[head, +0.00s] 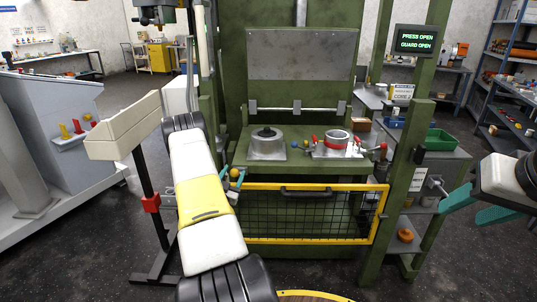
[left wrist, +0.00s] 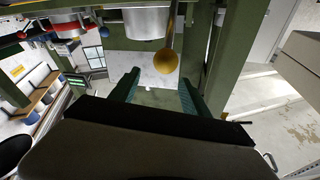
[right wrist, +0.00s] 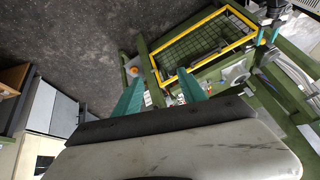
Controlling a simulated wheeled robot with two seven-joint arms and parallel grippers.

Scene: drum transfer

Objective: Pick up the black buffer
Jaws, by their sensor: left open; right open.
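A small black piece, which looks like the black buffer (head: 267,132), sits on top of a grey metal cylinder (head: 267,148) at the left of the green press bed. My left gripper (head: 230,178) is open and empty in front of the bed's left edge, below and left of that cylinder; its teal fingers also show in the left wrist view (left wrist: 159,95). A yellow ball (left wrist: 166,61) shows close beyond these fingers. My right gripper (head: 476,206) is open and empty at the far right, away from the press; its fingers show in the right wrist view (right wrist: 160,93).
A red-ringed metal fixture (head: 337,142) with red-handled clamps stands right of the cylinder. A yellow-framed mesh guard (head: 300,215) is below the bed front. Green posts flank the opening. A shelf unit (head: 440,150) with a green bin stands at right, a beige box on a stand (head: 122,125) at left.

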